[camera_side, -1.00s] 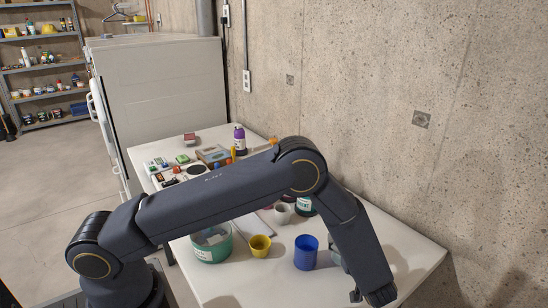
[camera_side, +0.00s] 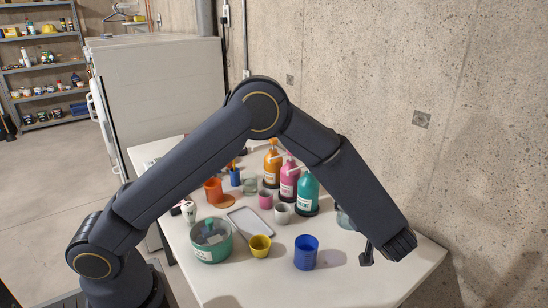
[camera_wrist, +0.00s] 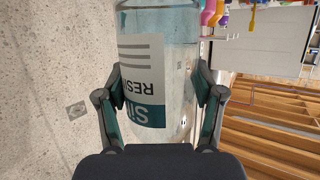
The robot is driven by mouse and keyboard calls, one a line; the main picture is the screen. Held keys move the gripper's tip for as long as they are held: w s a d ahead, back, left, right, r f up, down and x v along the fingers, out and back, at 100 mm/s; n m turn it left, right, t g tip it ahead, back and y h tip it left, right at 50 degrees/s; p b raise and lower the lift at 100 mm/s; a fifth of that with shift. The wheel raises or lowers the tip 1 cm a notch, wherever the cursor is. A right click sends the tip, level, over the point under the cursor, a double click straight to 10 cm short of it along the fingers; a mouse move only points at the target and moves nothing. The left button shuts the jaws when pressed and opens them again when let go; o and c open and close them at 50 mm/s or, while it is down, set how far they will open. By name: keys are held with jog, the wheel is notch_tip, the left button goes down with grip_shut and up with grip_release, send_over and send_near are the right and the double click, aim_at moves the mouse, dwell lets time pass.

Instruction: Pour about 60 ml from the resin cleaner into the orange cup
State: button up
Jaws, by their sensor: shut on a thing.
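The resin cleaner is a clear bottle (camera_wrist: 180,70) with a white and teal label, partly reading "RESI", in the wrist view. The label reads upside down in that picture. My gripper (camera_wrist: 160,92) is shut on its sides, one finger against each side. In the side view the bottle is mostly hidden behind my forearm; a translucent edge (camera_side: 345,219) shows at its left. Its mouth and fill level are not clear. The orange cup (camera_side: 212,191) stands upright on the table, well to the left of my gripper, beside a flat orange disc (camera_side: 226,201).
Orange (camera_side: 272,163), pink (camera_side: 288,183) and teal (camera_side: 307,194) pump bottles stand along the wall. A blue cup (camera_side: 305,253), yellow cup (camera_side: 260,246), green tub (camera_side: 211,241), grey tray (camera_side: 249,224) and small pink and white cups crowd the middle.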

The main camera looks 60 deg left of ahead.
notch_tip(320, 180, up, 6)
jog(key=s+a+n+g+y, duration=0.15)
jog(key=s+a, duration=0.25)
jog(key=a, duration=0.8)
jog(key=s+a+n+g, duration=0.3)
jog(key=s+a, duration=0.1)
jog(key=a, duration=0.8)
jog(key=s+a+n+g+y, duration=0.15)
jog(key=s+a, duration=0.25)
jog(key=a, duration=0.7)
jog(key=s+a+n+g, duration=0.35)
jog(key=s+a, duration=0.65)
jog(key=s, duration=0.5)
notch_tip(320, 180, down, 11)
jog(key=shift+w+d+g+h, duration=0.3)
jog(key=shift+w+g+h, duration=0.05)
jog(key=shift+g+h, duration=0.1)
jog(key=shift+m+g, duration=0.3)
jog(key=shift+m, duration=0.25)
